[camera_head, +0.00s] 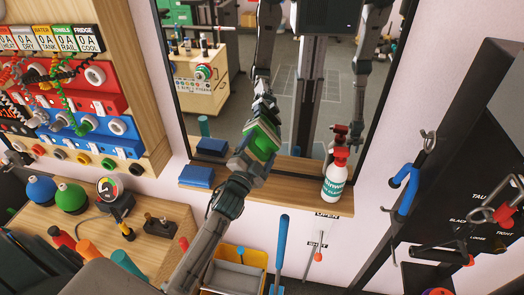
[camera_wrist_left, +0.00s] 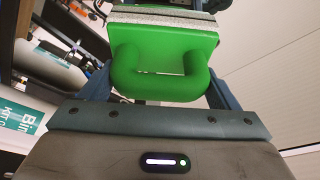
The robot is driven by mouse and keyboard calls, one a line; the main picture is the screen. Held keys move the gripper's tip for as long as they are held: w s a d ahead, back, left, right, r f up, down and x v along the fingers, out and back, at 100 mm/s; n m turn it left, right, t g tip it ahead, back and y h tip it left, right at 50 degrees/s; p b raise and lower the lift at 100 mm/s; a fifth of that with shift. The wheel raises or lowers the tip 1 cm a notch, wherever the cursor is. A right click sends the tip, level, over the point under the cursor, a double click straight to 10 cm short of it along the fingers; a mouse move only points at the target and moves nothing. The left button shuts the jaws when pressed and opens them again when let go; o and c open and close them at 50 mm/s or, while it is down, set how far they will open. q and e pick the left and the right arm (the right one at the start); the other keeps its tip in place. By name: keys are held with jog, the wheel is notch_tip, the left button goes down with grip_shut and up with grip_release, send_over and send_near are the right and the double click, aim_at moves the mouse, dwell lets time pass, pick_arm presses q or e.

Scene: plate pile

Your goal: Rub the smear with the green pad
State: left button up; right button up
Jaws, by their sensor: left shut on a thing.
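The green pad (camera_head: 265,139) is a block with a looped handle and a pale grey layer on its far face. My left gripper (camera_head: 248,160) is shut on it and holds it up at the mirror (camera_head: 330,90), above the shelf. In the left wrist view the pad's handle (camera_wrist_left: 160,75) sits between the fingers. Whether the pad touches the glass I cannot tell. I cannot make out a smear; the pad and arm may cover part of the glass. My right gripper does not show directly; a second arm shows only as a reflection.
A wooden shelf (camera_head: 305,196) runs under the mirror. A blue block (camera_head: 197,176) lies at its left, and a white spray bottle (camera_head: 335,178) with a red top stands at its right. A yellow bin (camera_head: 257,259) is below.

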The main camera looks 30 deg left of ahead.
pick_arm(q)
jog(key=shift+s+d+f, duration=0.1)
jog(key=shift+s+d, duration=0.05)
jog(key=shift+s, duration=0.35)
jog(key=shift+s+d+b, duration=0.1)
jog(key=shift+s+d, duration=0.1)
jog(key=shift+s, duration=0.6)
jog(key=shift+s+d+b, duration=0.1)
jog(key=shift+s+d, duration=0.05)
jog(key=shift+s, duration=0.7)
jog(key=shift+s+d+b, duration=0.1)
jog(key=shift+s+d, duration=0.1)
jog(key=shift+s, duration=0.6)
jog(key=s, duration=0.3)
jog(key=shift+d, duration=0.4)
jog(key=shift+w, duration=0.1)
